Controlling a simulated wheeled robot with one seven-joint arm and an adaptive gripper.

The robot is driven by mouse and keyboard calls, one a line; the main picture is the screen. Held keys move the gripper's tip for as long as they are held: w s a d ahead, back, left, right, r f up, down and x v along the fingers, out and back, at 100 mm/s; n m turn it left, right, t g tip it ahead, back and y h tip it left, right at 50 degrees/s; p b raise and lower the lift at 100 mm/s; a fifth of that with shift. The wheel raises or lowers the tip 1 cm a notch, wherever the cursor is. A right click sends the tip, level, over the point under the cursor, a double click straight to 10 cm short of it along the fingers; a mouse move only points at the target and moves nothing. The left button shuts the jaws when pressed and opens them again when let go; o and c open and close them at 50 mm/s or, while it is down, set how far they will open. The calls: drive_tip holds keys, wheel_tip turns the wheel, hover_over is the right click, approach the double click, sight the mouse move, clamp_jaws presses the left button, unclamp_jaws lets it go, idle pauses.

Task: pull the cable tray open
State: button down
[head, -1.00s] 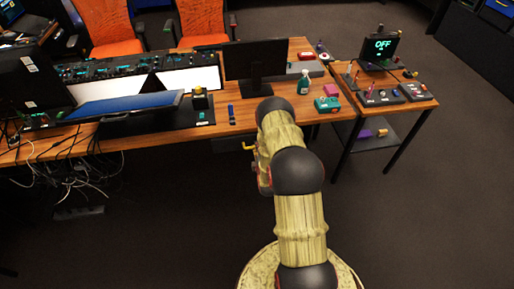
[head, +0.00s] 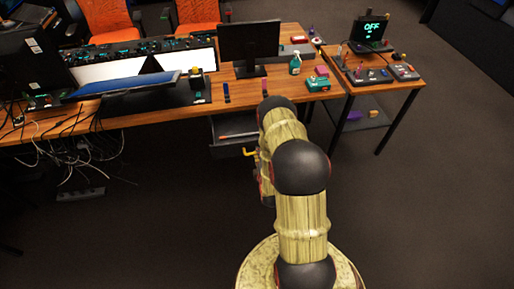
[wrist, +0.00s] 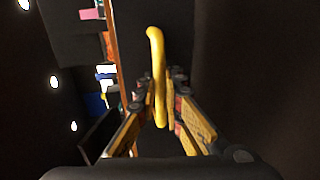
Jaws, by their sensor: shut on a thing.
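The cable tray (head: 218,150) is a dark drawer under the desk's front edge, pulled part way out, with its inside showing from above. Its yellow handle (head: 250,153) shows at its front, beside my arm. In the wrist view the yellow handle (wrist: 155,45) is a curved bar standing between the fingers. My gripper (wrist: 162,100) is shut on the handle, with a finger on each side. In the head view my arm hides most of the gripper and the right part of the tray.
The wooden desk (head: 150,113) bears a monitor (head: 248,42), a spray bottle (head: 295,65) and a green box (head: 317,84). Loose cables (head: 75,150) hang under its left side. A side table (head: 395,88) stands at right. The floor in front is clear.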

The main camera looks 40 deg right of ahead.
drive_tip(key=shift+s+a, duration=0.15)
drive_tip(key=shift+s, duration=0.1)
drive_tip(key=c, duration=2)
unclamp_jaws()
drive_tip(key=shift+o, duration=0.2)
drive_tip(key=v, duration=1.2)
drive_tip(key=shift+f, duration=0.1)
